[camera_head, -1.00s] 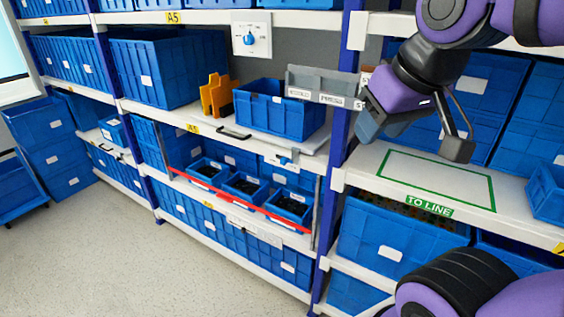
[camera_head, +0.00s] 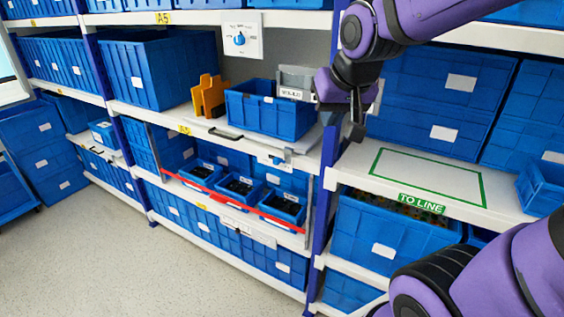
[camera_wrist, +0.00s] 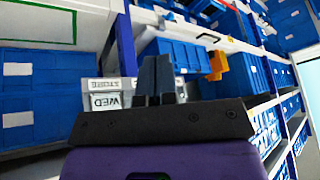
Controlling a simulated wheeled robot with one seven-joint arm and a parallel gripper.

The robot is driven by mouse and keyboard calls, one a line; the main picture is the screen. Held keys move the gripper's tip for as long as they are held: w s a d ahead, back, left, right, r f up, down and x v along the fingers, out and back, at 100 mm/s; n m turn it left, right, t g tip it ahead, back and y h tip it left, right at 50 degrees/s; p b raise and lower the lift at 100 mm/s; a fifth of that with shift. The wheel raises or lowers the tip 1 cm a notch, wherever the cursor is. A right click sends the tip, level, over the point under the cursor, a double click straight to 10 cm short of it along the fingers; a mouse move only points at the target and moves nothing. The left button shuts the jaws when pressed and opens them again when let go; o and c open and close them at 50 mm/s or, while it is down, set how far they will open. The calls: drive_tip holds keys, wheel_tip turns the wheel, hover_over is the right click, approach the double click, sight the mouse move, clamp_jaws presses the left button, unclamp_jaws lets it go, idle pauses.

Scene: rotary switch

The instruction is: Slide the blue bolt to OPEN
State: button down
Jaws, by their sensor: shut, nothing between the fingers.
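The blue bolt (camera_head: 276,161) is a small blue piece on a white plate at the front edge of the middle shelf, above the small bins. It is too small to read any marking or tell its position. My gripper (camera_head: 330,114) is up and to the right of the bolt, apart from it, in front of the shelf post and a grey labelled box. In the wrist view my gripper's fingers (camera_wrist: 160,80) are together with nothing between them. I cannot make out the bolt in the wrist view.
A white plate with a blue rotary knob (camera_head: 239,40) is above. A blue bin (camera_head: 270,110), an orange piece (camera_head: 209,97) and a black handle (camera_head: 225,134) are on the shelf. A grey labelled box (camera_head: 296,82) and blue shelf post (camera_head: 328,150) stand close to my gripper.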

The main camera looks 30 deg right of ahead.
drive_tip(key=w+d+f+m, duration=0.3)
drive_tip(key=w+f, duration=0.5)
drive_tip(key=w, duration=0.4)
drive_tip(key=m+t, duration=0.1)
drive_tip(key=m, duration=0.3)
approach(282, 161)
drive_tip(key=s+d+r, duration=0.1)
drive_tip(key=s+r, duration=0.1)
drive_tip(key=s, duration=0.4)
drive_tip(key=x, duration=1)
drive_tip(key=shift+w+f, duration=0.1)
drive_tip(key=shift+f, duration=0.1)
drive_tip(key=shift+w+a+r, duration=0.15)
drive_tip(key=shift+w+a, duration=0.6)
drive_tip(key=shift+w, duration=0.2)
drive_tip(key=shift+w+a, duration=0.3)
drive_tip(key=shift+w, duration=0.35)
drive_tip(key=shift+w+a+r, duration=0.1)
drive_tip(key=shift+w+a, duration=0.45)
drive_tip(key=shift+w, duration=0.2)
drive_tip(key=shift+w+a, duration=0.5)
drive_tip(key=shift+w, duration=0.2)
